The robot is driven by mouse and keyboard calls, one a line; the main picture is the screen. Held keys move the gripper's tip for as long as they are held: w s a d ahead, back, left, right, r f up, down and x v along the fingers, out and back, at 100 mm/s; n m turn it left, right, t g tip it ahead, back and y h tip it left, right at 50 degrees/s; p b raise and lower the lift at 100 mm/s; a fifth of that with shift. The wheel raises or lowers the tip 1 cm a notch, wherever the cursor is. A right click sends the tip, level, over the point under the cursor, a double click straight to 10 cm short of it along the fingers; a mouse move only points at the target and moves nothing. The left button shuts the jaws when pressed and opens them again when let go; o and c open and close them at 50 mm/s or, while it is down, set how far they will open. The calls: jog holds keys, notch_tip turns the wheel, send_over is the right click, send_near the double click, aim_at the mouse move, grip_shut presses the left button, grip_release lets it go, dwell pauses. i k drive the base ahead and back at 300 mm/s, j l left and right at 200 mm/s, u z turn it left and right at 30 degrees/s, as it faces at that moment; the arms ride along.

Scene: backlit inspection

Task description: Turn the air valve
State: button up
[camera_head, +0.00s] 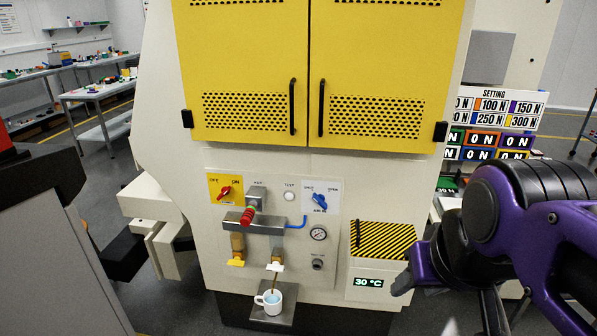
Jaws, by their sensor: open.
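The air valve (319,202) is a small blue knob on a white plate at the upper right of the machine's front panel. Its plate carries small labels that seem to read SHUT, OPEN and AIR. The knob sits tilted, and its exact setting is hard to read. My gripper (445,294) is at the lower right, below and to the right of the valve and well apart from it. It is open, with nothing seen between its fingers. My purple and black arm hides part of the area at the right.
A red switch (224,193) on a yellow plate, a red-handled valve (248,214), a gauge (318,233) and yellow-handled tap (236,261) share the panel. A white mug (268,302) stands on a small shelf. A striped ledge (383,240) juts out right of the panel.

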aim_at(320, 199)
jog(key=i+u, duration=0.2)
jog(key=u, duration=0.25)
jog(key=i+l+u, duration=0.15)
jog(key=u, duration=0.3)
